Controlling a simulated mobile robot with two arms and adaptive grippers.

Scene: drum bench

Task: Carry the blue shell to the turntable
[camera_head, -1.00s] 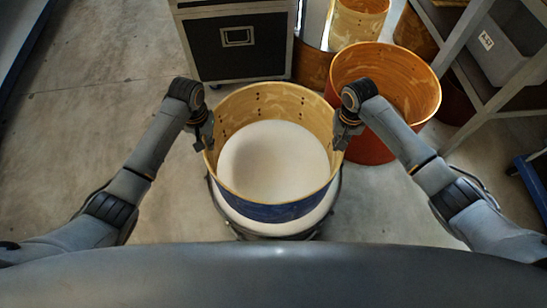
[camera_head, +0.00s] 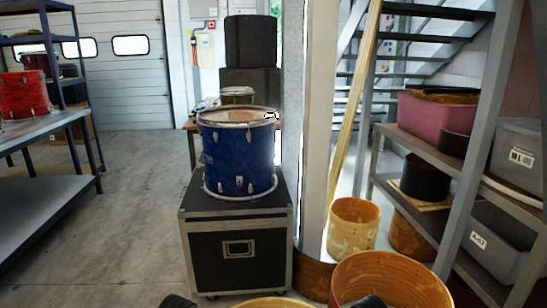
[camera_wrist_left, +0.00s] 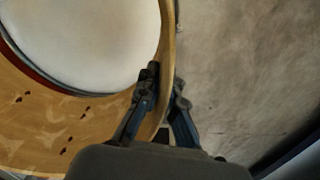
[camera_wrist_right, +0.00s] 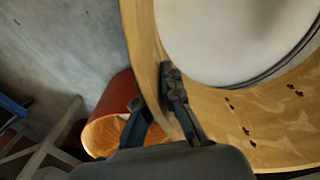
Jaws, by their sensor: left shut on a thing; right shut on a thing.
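The blue shell shows its pale wood inside and rim in the left wrist view (camera_wrist_left: 45,125) and the right wrist view (camera_wrist_right: 245,112). Only a sliver of its rim (camera_head: 272,301) shows at the bottom of the head view; its blue outside is hidden now. My left gripper (camera_wrist_left: 166,84) is shut on the shell's wall, one finger inside and one outside. My right gripper (camera_wrist_right: 154,88) is shut on the opposite wall the same way. A white round surface (camera_wrist_left: 85,40) shows through the shell; it may be the turntable, and I cannot tell whether the shell touches it.
A complete blue drum (camera_head: 238,155) stands on a black flight case (camera_head: 238,250) ahead. Orange-brown shells (camera_head: 390,280) and a pale wood shell (camera_head: 352,228) stand to the right, beside a grey shelf (camera_head: 420,150). A workbench (camera_head: 40,125) is at left. Floor left of the case is clear.

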